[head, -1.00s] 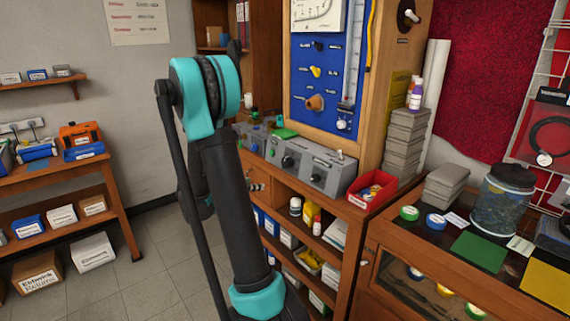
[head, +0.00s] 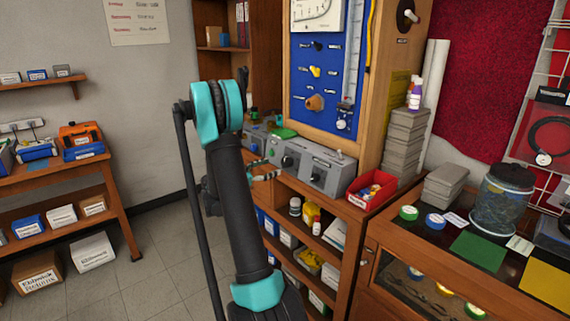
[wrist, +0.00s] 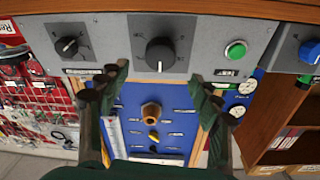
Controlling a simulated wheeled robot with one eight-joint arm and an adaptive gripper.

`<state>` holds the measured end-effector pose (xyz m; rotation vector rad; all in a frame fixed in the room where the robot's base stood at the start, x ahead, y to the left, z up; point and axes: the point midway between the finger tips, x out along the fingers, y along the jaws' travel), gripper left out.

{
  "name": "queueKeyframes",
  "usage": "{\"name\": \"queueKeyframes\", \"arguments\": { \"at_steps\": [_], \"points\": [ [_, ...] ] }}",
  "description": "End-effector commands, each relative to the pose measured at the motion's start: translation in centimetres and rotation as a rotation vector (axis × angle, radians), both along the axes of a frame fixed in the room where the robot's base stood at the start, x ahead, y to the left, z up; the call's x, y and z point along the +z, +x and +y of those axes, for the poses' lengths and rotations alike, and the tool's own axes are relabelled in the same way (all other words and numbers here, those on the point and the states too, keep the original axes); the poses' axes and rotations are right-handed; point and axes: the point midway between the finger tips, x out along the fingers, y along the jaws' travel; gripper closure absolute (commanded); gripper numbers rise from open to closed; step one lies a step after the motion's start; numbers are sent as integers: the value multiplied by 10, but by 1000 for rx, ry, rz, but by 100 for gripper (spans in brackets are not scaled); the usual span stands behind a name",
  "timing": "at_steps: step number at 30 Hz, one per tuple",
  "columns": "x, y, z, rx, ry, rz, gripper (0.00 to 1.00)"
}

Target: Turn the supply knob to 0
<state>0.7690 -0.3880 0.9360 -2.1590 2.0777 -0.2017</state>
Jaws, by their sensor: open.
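In the wrist view a black knob (wrist: 160,55) with a pale pointer mark sits on a grey box front, above and between my fingertips. Its scale and label are too small to read, so I cannot confirm that it is the supply knob. Another black knob (wrist: 68,46) is to its left and a green button (wrist: 235,50) to its right. My gripper (wrist: 160,82) is open and empty, its two dark green fingers apart below the knob, with no contact visible. In the head view my gripper (head: 266,172) is partly hidden by my arm, close to the grey boxes (head: 318,172).
The blue board (head: 325,75) with orange and yellow handles stands behind the boxes. A red bin (head: 372,188) is at their right end. Shelves with bottles and cartons lie below. A glass-topped case (head: 430,245) is at right. The floor (head: 165,250) at left is clear.

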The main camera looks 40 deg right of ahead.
Motion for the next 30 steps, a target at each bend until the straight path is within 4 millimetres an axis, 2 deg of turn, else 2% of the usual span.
{"name": "queueKeyframes", "arguments": {
  "at_steps": [1, 6, 12, 18, 26, 30],
  "points": [
    [0, -1, -12, -4, 0, 0, 35],
    [0, 1, -44, -3, 1, 0, 35],
    [0, 3, -71, -2, 0, 1, 35],
    [0, 3, -82, -1, 1, 1, 35],
    [0, 3, -83, 0, 1, 1, 35],
    [0, 3, -83, 0, 1, 1, 52]
  ]
}}
